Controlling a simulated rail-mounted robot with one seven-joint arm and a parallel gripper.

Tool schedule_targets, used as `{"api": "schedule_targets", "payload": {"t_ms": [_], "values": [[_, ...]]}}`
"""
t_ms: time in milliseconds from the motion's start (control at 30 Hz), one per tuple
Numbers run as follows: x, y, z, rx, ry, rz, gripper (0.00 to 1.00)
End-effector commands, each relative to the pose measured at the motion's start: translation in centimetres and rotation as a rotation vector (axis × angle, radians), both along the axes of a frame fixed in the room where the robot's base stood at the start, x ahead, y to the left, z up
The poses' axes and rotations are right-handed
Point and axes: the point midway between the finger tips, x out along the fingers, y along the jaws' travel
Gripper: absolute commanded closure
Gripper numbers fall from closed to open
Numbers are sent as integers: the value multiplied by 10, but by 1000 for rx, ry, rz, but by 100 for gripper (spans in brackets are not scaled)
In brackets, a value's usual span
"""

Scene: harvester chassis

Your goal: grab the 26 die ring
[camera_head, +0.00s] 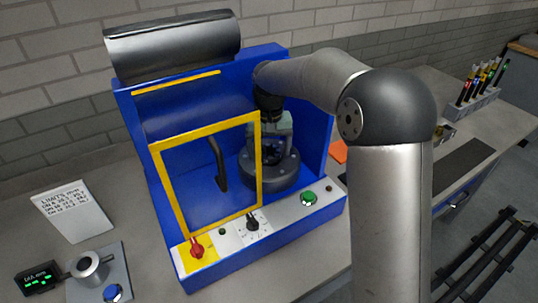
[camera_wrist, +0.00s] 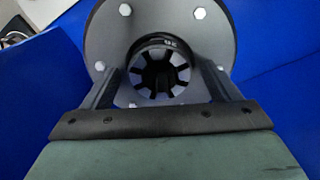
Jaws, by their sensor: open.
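The die ring (camera_wrist: 181,76) sits in the middle of the round bolted grey head (camera_wrist: 108,30) in the wrist view. It is a dark collar with grey segments around a central hole. A small marking on its upper rim is too small to read surely. My gripper (camera_wrist: 163,74) is open, with one finger to the left and one to the right of the ring. I cannot tell whether the fingers touch it. In the head view my gripper (camera_head: 275,128) reaches down inside the blue machine (camera_head: 305,160) over the grey head (camera_head: 272,178); the ring is largely hidden there.
A yellow-framed door (camera_head: 180,215) with a black handle (camera_head: 219,165) stands left of my gripper. The blue side wall is close on the right. A red knob (camera_head: 196,247), black dial (camera_head: 252,223) and green button (camera_head: 308,198) line the front panel. A limits card (camera_head: 72,211) stands left.

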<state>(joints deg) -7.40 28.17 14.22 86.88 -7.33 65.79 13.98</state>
Motion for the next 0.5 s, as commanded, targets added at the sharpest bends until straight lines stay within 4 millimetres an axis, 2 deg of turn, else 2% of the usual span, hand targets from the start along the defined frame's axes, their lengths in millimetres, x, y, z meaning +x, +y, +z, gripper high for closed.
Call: {"api": "schedule_targets", "payload": {"t_ms": [167,400,433,500], "values": [[0,0,0,0,0,0,17],[0,0,0,0,0,0,84],[0,0,0,0,0,-1,90],[0,0,2,0,-3,-1,90]]}}
